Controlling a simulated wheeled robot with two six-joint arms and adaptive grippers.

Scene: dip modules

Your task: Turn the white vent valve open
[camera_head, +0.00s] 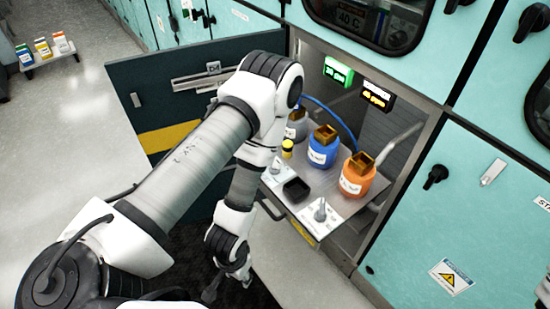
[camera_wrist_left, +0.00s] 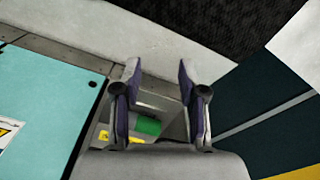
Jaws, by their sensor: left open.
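Two small whitish-grey upright fittings with knobs, valve-like, stand on the pulled-out metal shelf (camera_head: 342,204): one at its left (camera_head: 276,169) and one at its front right (camera_head: 321,211). I cannot tell which is the vent valve or how either is turned. My left gripper (camera_head: 226,288) hangs low in front of the shelf, apart from both fittings, partly dark and small in the head view. In the left wrist view its two fingers (camera_wrist_left: 160,92) are spread and empty. My right gripper is not in view.
The dark open door (camera_head: 130,75) stands left.

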